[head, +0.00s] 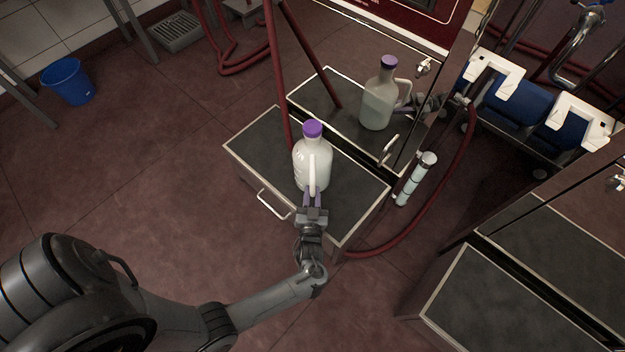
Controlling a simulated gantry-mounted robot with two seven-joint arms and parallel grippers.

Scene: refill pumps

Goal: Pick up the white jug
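The white jug (304,163) with a purple cap stands upright on a dark-topped step box in the middle of the head view. Its handle (312,172) faces my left gripper. My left gripper (312,197) is at the lower part of the handle, with its two purple fingers one on each side of it. Whether the fingers press on the handle cannot be made out. My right gripper is not in view.
The jug stands on the step box (254,160), close to a shiny cabinet front (345,95) that mirrors the jug. Red hoses run beside the box. A white cylinder (416,180) is to its right. A blue bucket (67,82) stands far left.

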